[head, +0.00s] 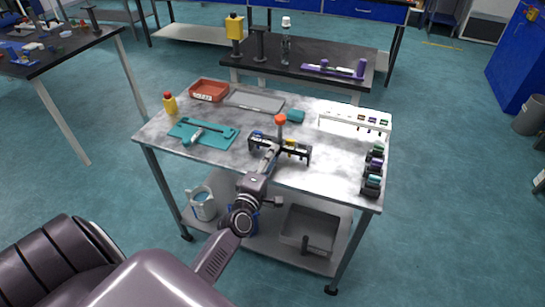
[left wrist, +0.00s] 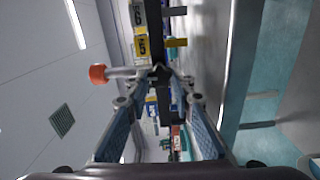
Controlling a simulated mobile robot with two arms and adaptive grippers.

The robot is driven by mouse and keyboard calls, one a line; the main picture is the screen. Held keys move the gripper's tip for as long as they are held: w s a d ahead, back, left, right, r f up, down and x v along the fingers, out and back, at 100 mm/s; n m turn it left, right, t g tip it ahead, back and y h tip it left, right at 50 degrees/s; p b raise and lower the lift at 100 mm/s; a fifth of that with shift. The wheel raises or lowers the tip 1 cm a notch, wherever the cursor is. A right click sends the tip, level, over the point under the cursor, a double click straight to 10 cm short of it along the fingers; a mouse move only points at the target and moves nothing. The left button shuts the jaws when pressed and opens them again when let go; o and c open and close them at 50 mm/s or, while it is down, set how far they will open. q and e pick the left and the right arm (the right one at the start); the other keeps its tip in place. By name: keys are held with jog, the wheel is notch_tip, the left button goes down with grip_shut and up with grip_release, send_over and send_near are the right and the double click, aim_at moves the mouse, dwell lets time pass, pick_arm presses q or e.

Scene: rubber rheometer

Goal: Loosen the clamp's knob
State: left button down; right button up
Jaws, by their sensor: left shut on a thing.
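A black clamp device (head: 294,152) stands near the front edge of the grey-topped table. A post with an orange ball top (head: 280,119) rises above it; in the left wrist view the orange ball (left wrist: 98,74) sits on a pale rod at the left. My left gripper (head: 270,150) reaches the clamp from the front. In the left wrist view its two blue-padded fingers (left wrist: 160,80) converge on a small dark piece, which seems to be the clamp's knob. The fingers hide most of it. My right gripper is in neither view.
A teal tray (head: 215,134), red bin (head: 209,90) and yellow bottle (head: 170,104) are on the left. A white rack (head: 340,122) and several dark blocks (head: 373,172) are on the right. Yellow number tags (left wrist: 142,46) show beyond the fingers.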

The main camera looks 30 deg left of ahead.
pick_arm(q)
jog(key=shift+n, duration=0.4)
jog(key=c, duration=1.7)
grip_release()
jog(key=shift+o, duration=0.2)
jog(key=shift+s, duration=0.1)
jog(key=v, duration=1.1)
jog(key=shift+s+d, duration=0.2)
jog(key=shift+s, duration=0.2)
